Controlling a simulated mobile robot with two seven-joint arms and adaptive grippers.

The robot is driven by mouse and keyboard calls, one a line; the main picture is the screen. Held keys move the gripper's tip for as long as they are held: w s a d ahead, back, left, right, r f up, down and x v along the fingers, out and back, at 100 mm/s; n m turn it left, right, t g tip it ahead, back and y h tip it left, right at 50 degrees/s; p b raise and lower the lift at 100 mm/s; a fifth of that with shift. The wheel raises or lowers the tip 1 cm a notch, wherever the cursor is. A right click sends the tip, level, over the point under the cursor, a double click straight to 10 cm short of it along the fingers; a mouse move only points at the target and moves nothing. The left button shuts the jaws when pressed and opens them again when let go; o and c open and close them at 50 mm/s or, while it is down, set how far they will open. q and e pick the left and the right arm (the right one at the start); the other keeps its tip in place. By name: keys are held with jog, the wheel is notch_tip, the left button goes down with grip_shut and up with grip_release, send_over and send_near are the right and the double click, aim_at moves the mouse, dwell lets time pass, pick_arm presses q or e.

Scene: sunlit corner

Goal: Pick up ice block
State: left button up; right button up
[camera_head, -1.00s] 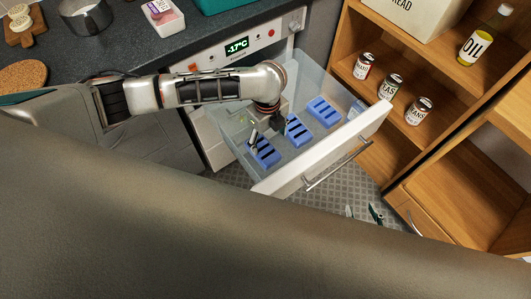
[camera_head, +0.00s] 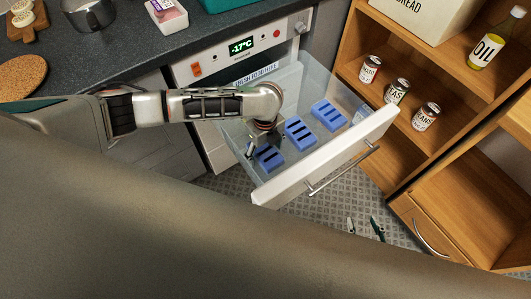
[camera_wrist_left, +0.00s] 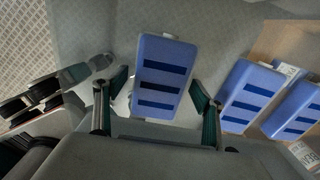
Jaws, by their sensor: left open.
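Three blue ice blocks with dark slots lie in a row in the open clear-sided drawer (camera_head: 236,128): the left one (camera_head: 269,158), the middle one (camera_head: 300,133) and the far one (camera_head: 328,115). My left gripper is inside the drawer at the left block, partly hidden by its own wrist in the head view. In the left wrist view, my left gripper (camera_wrist_left: 159,86) is open, with one finger on each side of the left block (camera_wrist_left: 163,75). The other two blocks lie to the right there. My right gripper (camera_head: 364,227) is open and empty above the floor.
The drawer's white front (camera_head: 328,160) and clear walls surround the blocks. A wooden shelf (camera_head: 440,125) with cans and an oil bottle (camera_head: 494,38) stands right. The dark counter (camera_head: 130,45) is behind. A label (camera_head: 257,74) lies at the drawer's back.

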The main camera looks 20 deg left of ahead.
pick_arm(q)
jog(key=shift+r, duration=0.1)
jog(key=c, duration=1.4)
jog(key=shift+r, duration=0.15)
